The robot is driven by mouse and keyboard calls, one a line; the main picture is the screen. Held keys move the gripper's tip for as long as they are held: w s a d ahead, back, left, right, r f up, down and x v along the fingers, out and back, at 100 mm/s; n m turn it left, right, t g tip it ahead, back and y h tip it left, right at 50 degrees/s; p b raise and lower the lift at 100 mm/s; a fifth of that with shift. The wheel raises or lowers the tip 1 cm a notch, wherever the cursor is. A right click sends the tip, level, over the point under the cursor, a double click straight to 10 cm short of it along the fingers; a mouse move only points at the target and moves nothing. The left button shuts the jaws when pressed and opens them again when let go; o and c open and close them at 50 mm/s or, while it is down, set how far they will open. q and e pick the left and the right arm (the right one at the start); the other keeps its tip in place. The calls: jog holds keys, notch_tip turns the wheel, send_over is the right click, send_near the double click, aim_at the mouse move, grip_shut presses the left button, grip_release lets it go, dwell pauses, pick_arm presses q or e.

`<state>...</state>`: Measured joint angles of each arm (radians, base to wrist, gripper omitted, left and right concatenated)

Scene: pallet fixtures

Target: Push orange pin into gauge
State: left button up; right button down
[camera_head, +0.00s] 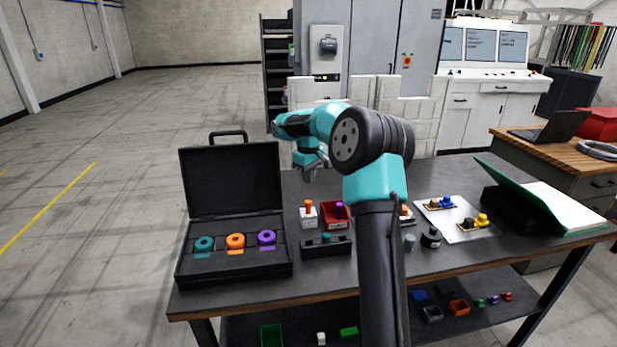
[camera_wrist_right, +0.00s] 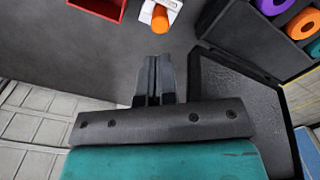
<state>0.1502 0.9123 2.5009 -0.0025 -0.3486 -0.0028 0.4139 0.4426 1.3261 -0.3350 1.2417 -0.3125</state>
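The orange pin (camera_head: 308,205) stands upright in a small white holder (camera_head: 309,222) on the table. It also shows near the top of the right wrist view (camera_wrist_right: 160,18). The orange ring gauge (camera_head: 235,241) sits between a teal ring (camera_head: 203,244) and a purple ring (camera_head: 267,238) in the open black case (camera_head: 190,270). My right gripper (camera_head: 313,176) is raised behind the pin, apart from it. In the right wrist view its fingers (camera_wrist_right: 158,60) are together, with nothing visible between them. My left gripper is out of view.
A red bin (camera_head: 328,222) with a purple pin stands right beside the white holder. The case's raised lid (camera_head: 230,180) is left of my gripper. A black block (camera_head: 326,248) with a teal piece lies in front. My right arm hides part of the table's middle.

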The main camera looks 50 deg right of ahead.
aim_at(308, 201)
jog(key=shift+f, duration=0.15)
jog(key=shift+f, duration=2.55)
jog(key=shift+f, duration=1.15)
jog(key=shift+r, duration=0.15)
notch_tip(308, 201, up, 8)
dwell(0.4)
